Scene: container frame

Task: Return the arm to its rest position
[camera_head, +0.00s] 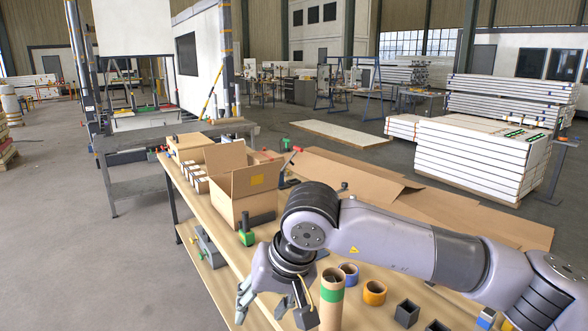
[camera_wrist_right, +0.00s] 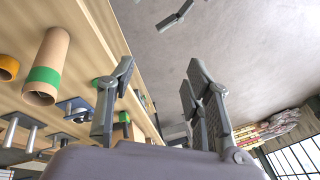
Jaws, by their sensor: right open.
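My right arm reaches in from the right over the workbench (camera_head: 225,262) in the head view. Its right gripper (camera_head: 264,309) hangs at the near edge of the bench, fingers pointing down, beside a cardboard tube with a green band (camera_head: 331,297). In the right wrist view the fingers of this gripper (camera_wrist_right: 160,76) stand apart with nothing between them. The tube (camera_wrist_right: 47,68) there lies clear to the left of the fingers. My left gripper does not show in the head view.
An open cardboard box (camera_head: 250,196) stands on the bench with a green-handled tool (camera_head: 246,233) before it. A blue tape roll (camera_head: 348,274), an orange roll (camera_head: 374,292) and dark square holders (camera_head: 406,313) sit near my forearm. Flat cardboard (camera_head: 460,215) lies behind. Floor is open at left.

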